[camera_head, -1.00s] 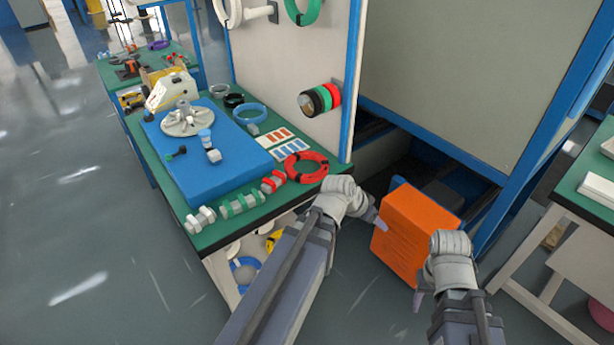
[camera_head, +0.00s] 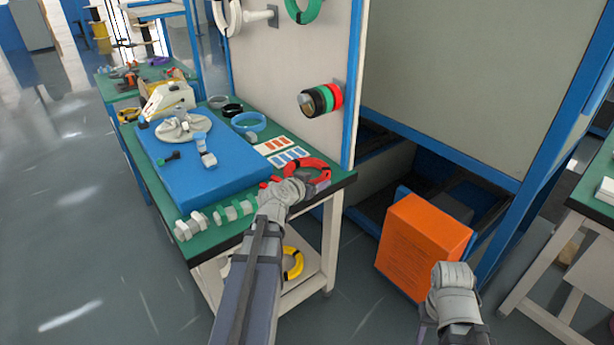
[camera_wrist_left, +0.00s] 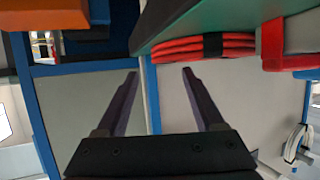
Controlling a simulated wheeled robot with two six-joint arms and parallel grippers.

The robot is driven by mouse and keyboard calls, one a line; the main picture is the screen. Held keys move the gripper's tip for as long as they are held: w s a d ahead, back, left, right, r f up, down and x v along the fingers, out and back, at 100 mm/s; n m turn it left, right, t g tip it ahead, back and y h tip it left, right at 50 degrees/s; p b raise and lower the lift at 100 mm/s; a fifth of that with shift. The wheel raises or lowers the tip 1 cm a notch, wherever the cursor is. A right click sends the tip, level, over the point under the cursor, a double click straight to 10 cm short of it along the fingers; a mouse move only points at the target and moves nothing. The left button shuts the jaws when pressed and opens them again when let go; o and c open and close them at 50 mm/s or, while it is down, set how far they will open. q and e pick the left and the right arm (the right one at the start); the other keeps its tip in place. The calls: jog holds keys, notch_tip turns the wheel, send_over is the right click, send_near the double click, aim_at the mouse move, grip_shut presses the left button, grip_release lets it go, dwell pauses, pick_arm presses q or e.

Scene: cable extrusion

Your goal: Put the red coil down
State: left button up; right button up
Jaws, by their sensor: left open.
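The red coil (camera_head: 319,164) lies at the near right corner of the green workbench, with a black band on it. It also shows in the left wrist view (camera_wrist_left: 180,50), on the green bench top. My left gripper (camera_head: 316,186) is in front of the coil and partly covers it. In the wrist view, my left gripper (camera_wrist_left: 160,72) has its fingers spread with nothing between them, and the coil is beyond the fingertips. My right gripper (camera_head: 428,312) is low on the right, and its jaws do not show clearly.
A blue board (camera_head: 205,170) covers much of the green bench (camera_head: 215,243). An orange box (camera_head: 425,246) stands right of the bench. A panel with coils on pegs (camera_head: 325,99) rises behind. Open floor lies to the left.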

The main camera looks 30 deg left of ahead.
aim_at(324, 178)
pick_arm(q)
jog(key=shift+b+x, duration=1.1)
jog(key=shift+x, duration=1.6)
jog(key=shift+a+f, duration=0.1)
jog(key=shift+s, duration=0.1)
jog(key=shift+c, duration=0.3)
grip_shut()
